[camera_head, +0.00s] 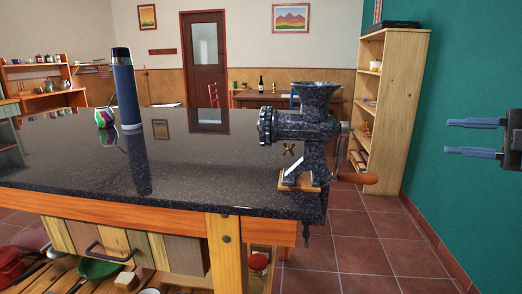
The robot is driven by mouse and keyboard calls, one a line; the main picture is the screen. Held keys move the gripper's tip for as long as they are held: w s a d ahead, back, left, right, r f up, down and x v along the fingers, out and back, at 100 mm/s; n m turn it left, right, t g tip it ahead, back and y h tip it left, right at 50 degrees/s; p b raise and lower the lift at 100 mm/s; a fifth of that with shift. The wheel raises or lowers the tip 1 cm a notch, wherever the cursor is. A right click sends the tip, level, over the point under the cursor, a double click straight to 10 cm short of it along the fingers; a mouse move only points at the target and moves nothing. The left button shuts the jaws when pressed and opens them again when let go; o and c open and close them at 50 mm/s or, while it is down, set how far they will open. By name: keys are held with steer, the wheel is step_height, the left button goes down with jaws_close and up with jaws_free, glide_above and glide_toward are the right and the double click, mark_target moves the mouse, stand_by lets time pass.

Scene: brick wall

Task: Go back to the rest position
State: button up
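My gripper (473,138) is at the right edge of the head view, in front of the green wall. Its two blue-grey fingers point left and are spread apart with nothing between them. The gripper is clear of the counter and of everything on it. Most of my arm is outside the picture.
A dark stone counter (215,165) fills the left and middle. A speckled meat grinder (305,128) stands at its right corner, its wooden handle (357,178) jutting past the edge. Floor (385,240) at right is free.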

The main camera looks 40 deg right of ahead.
steer(key=w+a+f+m+h+p, duration=0.3)
steer(key=w+a+f+m, duration=0.4)
steer(key=w+f+m, duration=0.4)
steer(key=a+f+m+h+p, duration=0.2)
steer(key=a+f+m, duration=0.3)
steer(key=a+f, duration=0.35)
steer(key=s+a+f+m+g+p, duration=0.2)
steer(key=s+a+f+m+p, duration=0.15)
steer(key=s+a, duration=0.65)
steer(key=s+a+r+n+y+p, duration=0.2)
steer(key=s+a+r, duration=0.4)
steer(key=s+a, duration=0.4)
steer(key=shift+s+r+n+t+y, duration=0.15)
steer(key=shift+s+n+t+y, duration=0.15)
steer(key=shift+s+n+y, duration=0.35)
steer(key=shift+s, duration=0.15)
